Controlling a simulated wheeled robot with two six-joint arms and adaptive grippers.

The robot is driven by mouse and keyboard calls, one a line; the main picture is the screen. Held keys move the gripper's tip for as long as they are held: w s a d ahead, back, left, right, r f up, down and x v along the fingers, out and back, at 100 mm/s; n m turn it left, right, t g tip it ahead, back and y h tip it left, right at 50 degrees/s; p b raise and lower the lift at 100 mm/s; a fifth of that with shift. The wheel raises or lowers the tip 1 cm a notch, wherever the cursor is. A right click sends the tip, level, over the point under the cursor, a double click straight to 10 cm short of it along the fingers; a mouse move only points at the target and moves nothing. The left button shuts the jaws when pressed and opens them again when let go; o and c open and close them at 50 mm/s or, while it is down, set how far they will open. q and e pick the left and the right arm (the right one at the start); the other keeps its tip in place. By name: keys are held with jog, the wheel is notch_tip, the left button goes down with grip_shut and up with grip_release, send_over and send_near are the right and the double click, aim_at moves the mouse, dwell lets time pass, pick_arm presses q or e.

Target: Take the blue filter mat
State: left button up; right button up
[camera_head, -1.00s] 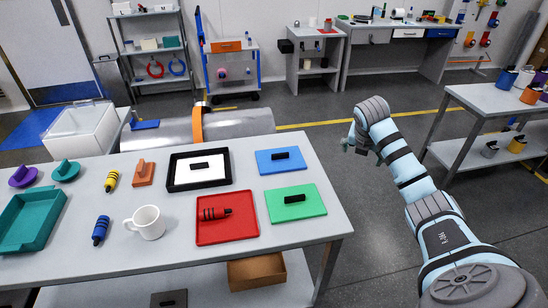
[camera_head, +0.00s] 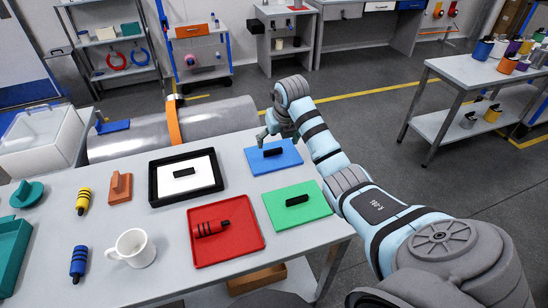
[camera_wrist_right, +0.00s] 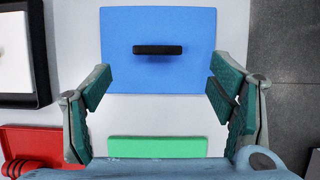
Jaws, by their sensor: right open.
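The blue filter mat (camera_head: 288,158) is a flat blue rectangle with a black bar handle on top. It lies on the grey table near its right back edge. In the right wrist view the mat (camera_wrist_right: 190,75) lies ahead, with its black handle (camera_wrist_right: 158,50) centred beyond the fingertips. My right gripper (camera_head: 270,138) is over the mat's upper left area in the head view. In the wrist view the gripper (camera_wrist_right: 158,88) is open and empty, its fingers apart on either side. My left gripper is not in view.
A green mat (camera_head: 280,208) with a black handle lies just in front. A red tray (camera_head: 235,250) and a black-framed white mat (camera_head: 205,185) lie to the left. A white mug (camera_head: 133,247) stands farther left. A grey cylinder with an orange band (camera_head: 215,115) is behind the table.

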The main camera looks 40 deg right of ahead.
aim_at(273, 150)
jog(key=b+x, duration=0.1)
jog(key=x, duration=0.5)
jog(key=shift+w+a+f, duration=0.1)
jog(key=shift+w+f, duration=0.05)
jog(key=shift+w, duration=0.15)
jog(key=shift+s, duration=0.1)
jog(key=shift+c, duration=0.6)
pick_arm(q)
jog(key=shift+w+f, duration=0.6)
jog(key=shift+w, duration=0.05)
pick_arm(e)
jog(key=c, duration=1.1)
